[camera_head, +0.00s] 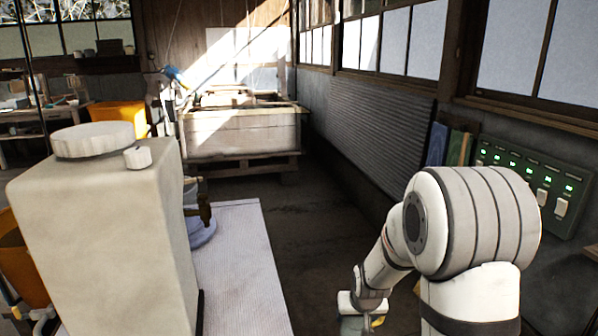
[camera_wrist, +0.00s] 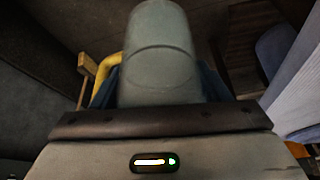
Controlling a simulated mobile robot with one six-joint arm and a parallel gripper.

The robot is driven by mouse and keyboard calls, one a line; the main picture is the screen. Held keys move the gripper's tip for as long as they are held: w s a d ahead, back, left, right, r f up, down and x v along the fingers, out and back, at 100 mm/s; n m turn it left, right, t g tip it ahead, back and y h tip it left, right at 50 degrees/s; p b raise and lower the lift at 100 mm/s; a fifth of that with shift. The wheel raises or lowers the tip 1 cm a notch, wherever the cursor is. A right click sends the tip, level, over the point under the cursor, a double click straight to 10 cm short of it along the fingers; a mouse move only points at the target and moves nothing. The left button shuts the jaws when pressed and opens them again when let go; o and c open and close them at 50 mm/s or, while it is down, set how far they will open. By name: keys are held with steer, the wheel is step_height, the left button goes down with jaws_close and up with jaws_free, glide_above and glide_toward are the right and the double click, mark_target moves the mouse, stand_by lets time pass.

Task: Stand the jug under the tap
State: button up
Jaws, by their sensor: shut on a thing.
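A large cream tank (camera_head: 105,225) with a round lid stands at the left in the head view. Its dark brass tap (camera_head: 205,205) sticks out on the right side, above a pale blue round thing (camera_head: 203,235) on a white ribbed surface (camera_head: 240,270). My gripper (camera_head: 358,306) is at the bottom, right of that surface and apart from the tap. It is shut on the grey-green jug (camera_head: 352,327), mostly cut off by the frame. In the wrist view the jug (camera_wrist: 160,50) fills the middle, with a yellow handle at its left. Its base is hidden.
A switch panel (camera_head: 530,185) with green lights is on the right wall. A large wooden-sided vat (camera_head: 240,135) stands at the back. An orange tub (camera_head: 118,115) is behind the cream tank. Dark floor (camera_head: 305,245) lies open between the white surface and my arm.

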mark_target(360, 326)
step_height(360, 326, up, 6)
steer(key=w+p, duration=0.1)
steer(key=p, duration=0.7)
steer(key=s+f, duration=0.1)
steer(key=f, duration=0.1)
steer(key=s+f, duration=0.3)
steer(key=f, duration=0.1)
steer(key=shift+s, duration=0.25)
